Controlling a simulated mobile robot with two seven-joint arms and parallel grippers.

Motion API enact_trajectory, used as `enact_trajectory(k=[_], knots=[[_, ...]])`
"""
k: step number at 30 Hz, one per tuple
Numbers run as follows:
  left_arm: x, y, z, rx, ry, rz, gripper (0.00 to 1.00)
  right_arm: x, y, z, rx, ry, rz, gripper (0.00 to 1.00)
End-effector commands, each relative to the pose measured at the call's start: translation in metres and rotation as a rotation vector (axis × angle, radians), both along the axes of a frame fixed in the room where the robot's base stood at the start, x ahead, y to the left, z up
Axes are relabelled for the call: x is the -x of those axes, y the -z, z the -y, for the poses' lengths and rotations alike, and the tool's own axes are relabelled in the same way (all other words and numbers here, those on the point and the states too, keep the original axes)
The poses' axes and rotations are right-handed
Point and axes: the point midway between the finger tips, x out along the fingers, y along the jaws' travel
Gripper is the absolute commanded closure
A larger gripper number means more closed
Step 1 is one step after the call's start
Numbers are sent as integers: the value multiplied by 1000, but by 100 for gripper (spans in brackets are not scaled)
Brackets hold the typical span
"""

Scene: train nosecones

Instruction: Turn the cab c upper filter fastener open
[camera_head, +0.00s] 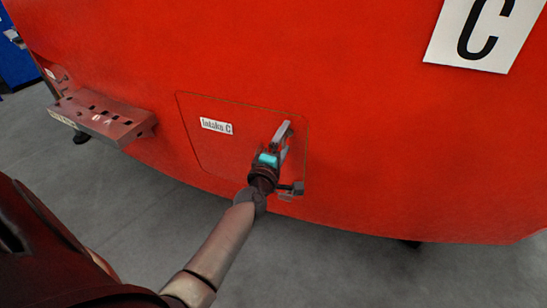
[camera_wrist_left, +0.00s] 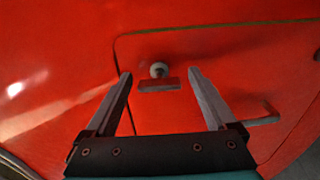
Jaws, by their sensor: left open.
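The red intake C hatch (camera_head: 205,150) is a panel outlined on the red nosecone, with a white "Intake C" label. My left gripper (camera_head: 285,130) is in front of its right side, fingers open. In the head view this fastener is not clear, as the gripper covers that area. My right gripper is not in view.
Below the gripper, a grey fitting (camera_head: 291,190) sits near the hatch's lower right corner. A grey handle-like piece (camera_wrist_left: 265,115) shows at the right in the wrist view. A red step bracket (camera_head: 105,117) juts out at the left. The grey floor (camera_head: 330,270) looks clear.

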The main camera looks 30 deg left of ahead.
Motion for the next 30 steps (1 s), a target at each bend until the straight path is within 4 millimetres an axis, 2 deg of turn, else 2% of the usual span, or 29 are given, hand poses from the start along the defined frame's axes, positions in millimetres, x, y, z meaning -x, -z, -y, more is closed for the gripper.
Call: enact_trajectory(k=[9, 21, 30], knots=[[49, 0, 11, 0, 0, -3, 10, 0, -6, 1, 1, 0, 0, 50], [114, 1, 27, 0, 0, -2, 10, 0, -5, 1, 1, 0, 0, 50], [139, 0, 33, 2, 0, 0, 10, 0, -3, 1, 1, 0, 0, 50]])
